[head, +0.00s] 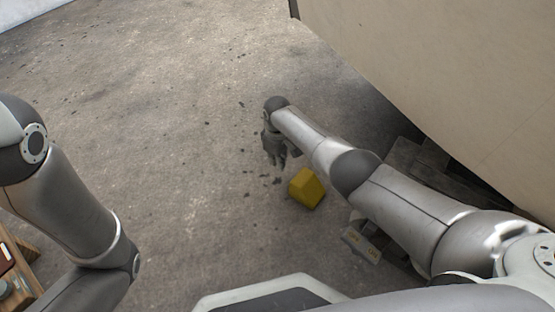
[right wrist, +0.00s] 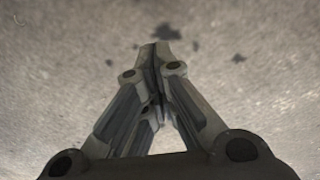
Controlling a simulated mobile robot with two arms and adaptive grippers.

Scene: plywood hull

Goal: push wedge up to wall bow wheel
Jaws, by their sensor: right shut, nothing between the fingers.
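A yellow wedge (head: 307,188) lies on the concrete floor, below and right of my right gripper (head: 276,158) in the head view. My right gripper points down toward the floor, apart from the wedge in the picture. In the right wrist view its fingers (right wrist: 155,50) are together with nothing between them, over bare floor. The large tan hull (head: 450,70) stands at the upper right. No wheel can be made out. My left arm shows at the left, but its gripper is outside the view.
Dark planks (head: 425,160) lie under the hull's edge at right. A grey block with yellow marks (head: 361,245) is on the floor below my right arm. A wooden surface with items (head: 18,275) stands at lower left. The floor (head: 150,90) at upper left is clear.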

